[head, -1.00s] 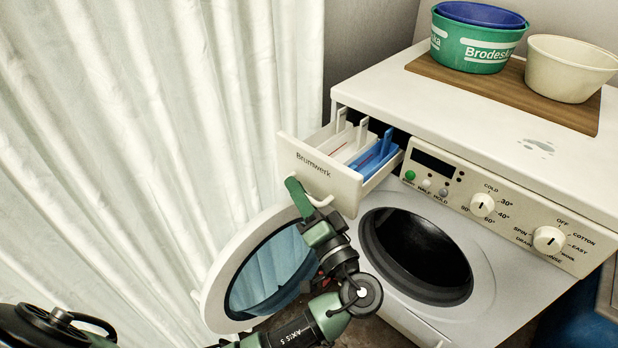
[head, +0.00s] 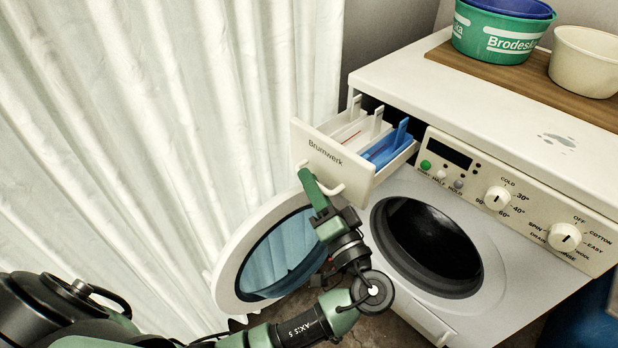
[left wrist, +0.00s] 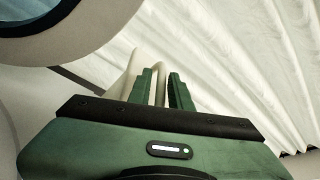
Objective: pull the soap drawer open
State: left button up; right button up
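The soap drawer (head: 335,152) of the white washing machine stands pulled out, its white front marked "Brumwerk". White compartments and a blue insert show inside it. Its cream bar handle (head: 335,190) is on the front, partly hidden by my left gripper (head: 308,180). In the left wrist view the handle (left wrist: 160,82) passes between the two green fingers of my left gripper (left wrist: 162,77), which are closed around it. My right gripper is not in view.
The round washer door (head: 232,268) hangs open below the drawer, close to my left arm. A pale curtain (head: 150,130) fills the left side. A green tub (head: 490,40) and a cream bowl (head: 585,65) stand on a wooden board on top.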

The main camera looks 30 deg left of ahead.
pick_arm(q)
jog(key=v, duration=0.6)
jog(key=shift+s+d, duration=0.2)
jog(key=shift+d, duration=0.05)
jog(key=shift+f, duration=0.1)
